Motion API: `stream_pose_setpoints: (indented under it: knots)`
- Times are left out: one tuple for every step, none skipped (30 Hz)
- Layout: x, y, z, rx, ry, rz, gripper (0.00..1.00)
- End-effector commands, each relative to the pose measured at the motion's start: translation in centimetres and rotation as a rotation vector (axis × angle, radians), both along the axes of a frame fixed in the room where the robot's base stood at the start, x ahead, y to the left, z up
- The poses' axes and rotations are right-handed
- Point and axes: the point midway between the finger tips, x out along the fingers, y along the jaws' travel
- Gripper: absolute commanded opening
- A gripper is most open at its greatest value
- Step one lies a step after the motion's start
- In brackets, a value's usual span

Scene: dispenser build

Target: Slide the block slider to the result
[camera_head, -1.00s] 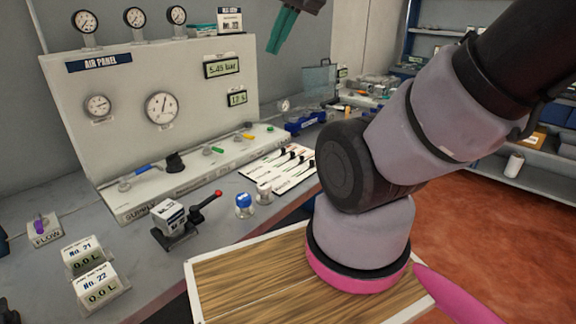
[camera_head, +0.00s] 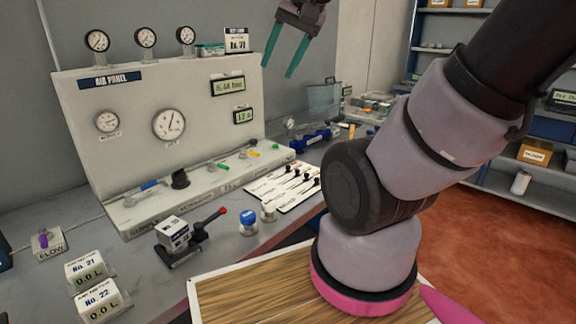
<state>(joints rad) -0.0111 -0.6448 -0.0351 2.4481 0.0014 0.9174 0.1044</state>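A white slider board (camera_head: 262,189) lies on the grey bench, right of the air panel. It carries several black-knobbed sliders in rows with small printed labels. The labels are too small to read surely, so I cannot tell which is the block slider. My gripper (camera_head: 279,69) hangs high at the top of the view, well above and apart from the board. Its two teal fingers are spread with a clear empty gap between them.
The air panel (camera_head: 200,115) has gauges, two small displays with blurred text and a row of coloured valves. A red-tipped lever (camera_head: 208,217), a blue-capped knob (camera_head: 248,223) and a white-capped knob (camera_head: 269,211) stand in front of the board's left side.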

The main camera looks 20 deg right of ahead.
Motion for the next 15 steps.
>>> stream_pose_setpoints:
  knots:
    - [1.6,-0.4,-0.4,0.037,0.045,-0.05,0.53]
    - [2.5,-0.6,-0.6,0.06,0.071,-0.087,0.53]
    - [3.9,-1.0,-1.1,0.092,0.106,-0.139,0.53]
    - [4.8,-1.3,-1.4,0.115,0.132,-0.18,0.53]
    - [5.9,-1.6,-1.8,0.136,0.158,-0.222,0.53]
    - [7.2,-2.1,-2.4,0.162,0.193,-0.277,0.53]
    - [8.1,-2.4,-2.9,0.181,0.217,-0.319,0.53]
    - [9.1,-2.7,-3.5,0.198,0.242,-0.361,0.53]
    - [10.4,-3.3,-4.3,0.218,0.275,-0.419,0.53]
    - [11.3,-3.6,-5.0,0.232,0.298,-0.463,0.53]
    - [12.2,-4.0,-5.7,0.244,0.322,-0.509,0.53]
    - [13.4,-4.5,-6.7,0.259,0.353,-0.568,0.53]
    - [14.3,-4.9,-7.5,0.269,0.375,-0.613,0.53]
    - [15.2,-5.4,-8.4,0.278,0.397,-0.66,0.53]
    - [16.3,-5.9,-9.6,0.287,0.424,-0.72,0.53]
